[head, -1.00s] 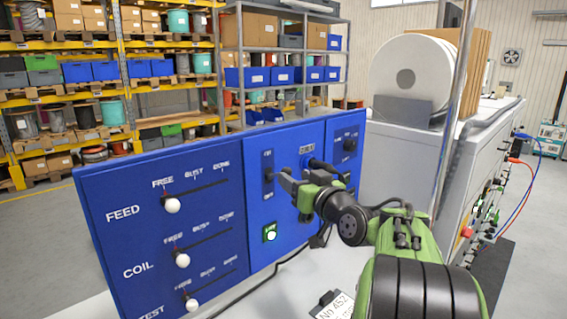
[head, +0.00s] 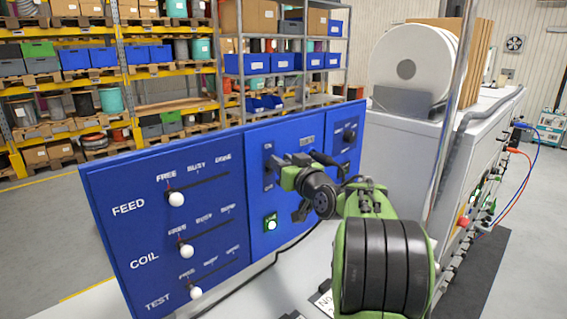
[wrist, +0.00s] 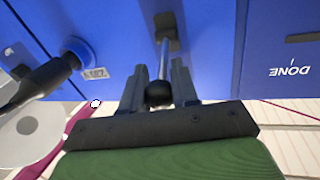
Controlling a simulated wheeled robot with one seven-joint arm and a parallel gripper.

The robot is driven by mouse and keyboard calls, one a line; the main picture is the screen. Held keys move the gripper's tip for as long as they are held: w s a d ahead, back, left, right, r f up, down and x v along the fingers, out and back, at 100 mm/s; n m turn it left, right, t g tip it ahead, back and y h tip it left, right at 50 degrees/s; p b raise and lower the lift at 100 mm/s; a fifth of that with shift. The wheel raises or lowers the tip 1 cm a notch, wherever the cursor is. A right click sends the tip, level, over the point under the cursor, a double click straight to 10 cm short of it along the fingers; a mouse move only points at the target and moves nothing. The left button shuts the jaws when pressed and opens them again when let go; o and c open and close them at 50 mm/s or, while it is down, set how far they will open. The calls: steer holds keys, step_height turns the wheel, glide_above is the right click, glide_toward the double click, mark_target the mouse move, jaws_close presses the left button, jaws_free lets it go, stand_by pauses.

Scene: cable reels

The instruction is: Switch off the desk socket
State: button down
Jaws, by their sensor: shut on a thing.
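A blue panel (head: 215,175) carries an upright switch slot (head: 268,168) with small labels above and below it. My gripper (head: 279,167) is at this slot and hides part of it. In the wrist view my gripper (wrist: 160,80) has its fingers on both sides of a lever, a metal rod (wrist: 164,52) with a black ball knob (wrist: 159,94), and is shut on it. A blue round socket (wrist: 77,52) holds a black plug (wrist: 45,78), beside a small number label. A lit green lamp (head: 270,224) is below the slot. The lever's position along its slot is unclear.
Three sliders with white knobs, FEED (head: 176,199), COIL (head: 186,251) and TEST (head: 195,293), are on the panel's left. Another switch (head: 348,136) is on its right. A metal post (head: 455,110) and a grey cabinet (head: 400,145) stand to the right.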

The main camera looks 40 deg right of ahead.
steer(key=shift+f+b, duration=0.2)
steer(key=shift+b, duration=0.35)
steer(key=f+m+t+h+b, duration=0.1)
steer(key=t+b, duration=0.2)
steer(key=b, duration=0.5)
steer(key=f+m+t+h+b, duration=0.2)
steer(key=t+b, duration=0.1)
steer(key=b, duration=0.5)
steer(key=f+m+t+h+b, duration=0.1)
steer(key=t+b, duration=0.1)
steer(key=b, duration=0.6)
steer(key=shift+s+f+m+t, duration=0.25)
steer(key=shift+s+m+t, duration=0.05)
steer(key=shift+m+t, duration=0.1)
steer(key=shift+h, duration=0.5)
steer(key=c, duration=0.9)
jaws_free()
steer(key=shift+o, duration=0.2)
steer(key=shift+r, duration=0.1)
